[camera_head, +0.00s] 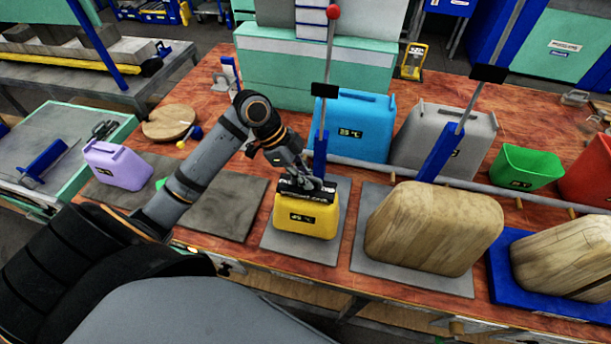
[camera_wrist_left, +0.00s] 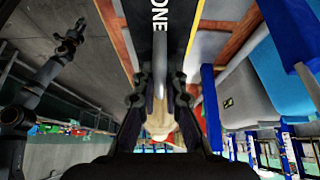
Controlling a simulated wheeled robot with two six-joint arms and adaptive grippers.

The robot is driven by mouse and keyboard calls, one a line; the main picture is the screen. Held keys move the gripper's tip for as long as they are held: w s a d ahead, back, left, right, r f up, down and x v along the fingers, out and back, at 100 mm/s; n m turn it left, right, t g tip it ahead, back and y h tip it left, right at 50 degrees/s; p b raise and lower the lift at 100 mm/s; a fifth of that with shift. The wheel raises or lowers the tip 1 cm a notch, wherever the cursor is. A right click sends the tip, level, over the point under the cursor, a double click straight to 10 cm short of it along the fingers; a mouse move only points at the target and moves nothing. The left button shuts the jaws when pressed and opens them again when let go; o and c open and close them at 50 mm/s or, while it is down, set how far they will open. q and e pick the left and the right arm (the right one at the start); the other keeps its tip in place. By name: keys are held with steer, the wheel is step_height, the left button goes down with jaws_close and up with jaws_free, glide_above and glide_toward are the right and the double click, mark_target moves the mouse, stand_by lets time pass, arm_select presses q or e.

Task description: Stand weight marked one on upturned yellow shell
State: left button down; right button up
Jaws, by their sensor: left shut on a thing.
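The upturned yellow shell (camera_head: 306,217) stands on a grey mat near the table's front edge in the head view. A black weight (camera_head: 312,188) with white lettering is at its top. My left gripper (camera_head: 318,183) is above the shell and shut on this weight. In the left wrist view the weight (camera_wrist_left: 162,45) reads ONE, its grey handle is between the left gripper's fingers (camera_wrist_left: 162,98), and yellow edges show beside it. I cannot tell whether the weight touches the shell or is slightly above it.
A press lever with a red knob (camera_head: 333,12) rises just behind the yellow shell. Blue (camera_head: 362,118) and grey (camera_head: 420,140) shells stand behind, and a large wooden block (camera_head: 432,225) at the right. A lilac shell (camera_head: 118,166) is at the left.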

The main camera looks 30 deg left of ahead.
arm_select(q)
steer(key=shift+f, duration=0.1)
steer(key=c, duration=1.4)
jaws_free()
steer(key=shift+o, duration=0.2)
steer(key=shift+f, duration=0.15)
steer(key=v, duration=1.2)
